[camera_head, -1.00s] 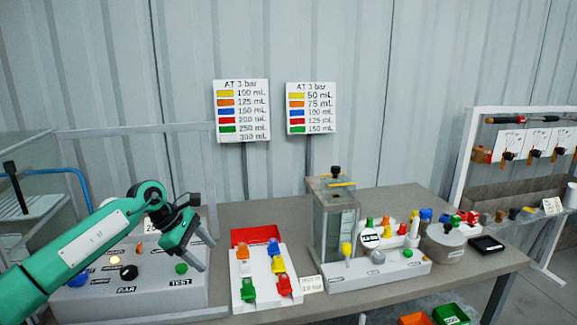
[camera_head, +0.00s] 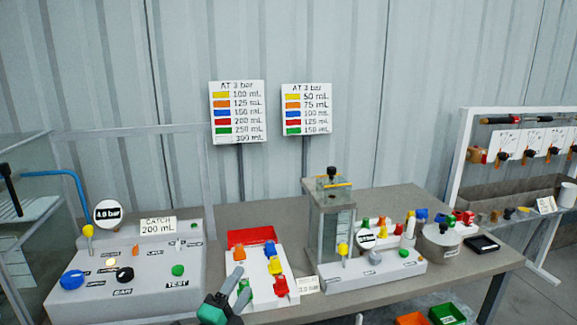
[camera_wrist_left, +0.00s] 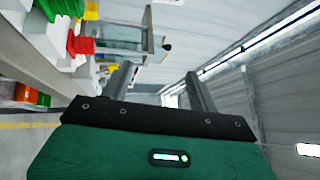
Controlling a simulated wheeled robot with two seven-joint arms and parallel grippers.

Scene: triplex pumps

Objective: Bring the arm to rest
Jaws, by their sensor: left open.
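My left gripper (camera_head: 234,292) is low in the head view, in front of the white tray with coloured nozzles, with its two fingers spread and nothing between them. In the left wrist view its fingers (camera_wrist_left: 160,88) stand apart and empty. Most of my left arm is below the head view's frame. My right gripper is not in view.
The grey test panel (camera_head: 150,255) with knobs and gauge stands on the left. The white tray (camera_head: 262,290) and red bin (camera_head: 250,236) are in the middle. Bins (camera_head: 448,314) sit below the bench.

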